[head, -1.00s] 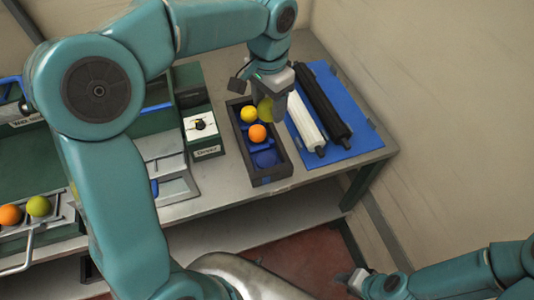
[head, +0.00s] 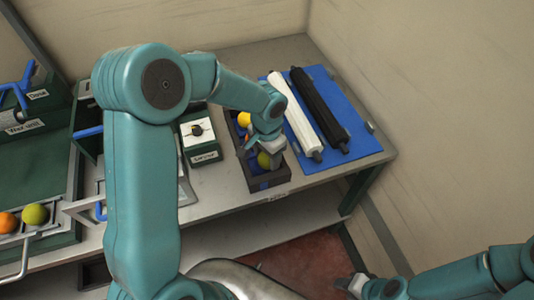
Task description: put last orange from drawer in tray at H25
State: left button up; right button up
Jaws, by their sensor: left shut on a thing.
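The dark tray (head: 281,178) with blue inserts stands on the bench, right of centre. A yellow-orange fruit (head: 244,119) sits in its far end. My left gripper (head: 266,158) is low over the tray's near part, shut on a yellow-green fruit (head: 263,160). The gripper and wrist cover much of the tray's middle, so I cannot tell if the fruit touches the insert. At the far left, an orange fruit (head: 7,222) and a green-yellow fruit (head: 35,214) lie in a grey holder. My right gripper (head: 352,284) is at the bottom, far from the tray, its jaws unclear.
A blue mat (head: 350,125) right of the tray bears a white roller (head: 290,108) and a black roller (head: 318,108). A green box with a dark knob (head: 197,130) stands just left of the tray. The bench's front edge and a wall bound the space.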

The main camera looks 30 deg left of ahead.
pick_arm(q)
jog(key=shift+s+r, duration=0.1)
jog(key=shift+s, duration=0.05)
jog(key=o, duration=0.9)
jog(key=shift+f, duration=0.2)
jog(key=shift+r, duration=0.2)
notch_tip(320, 180, up, 12)
jog(key=shift+r, duration=0.1)
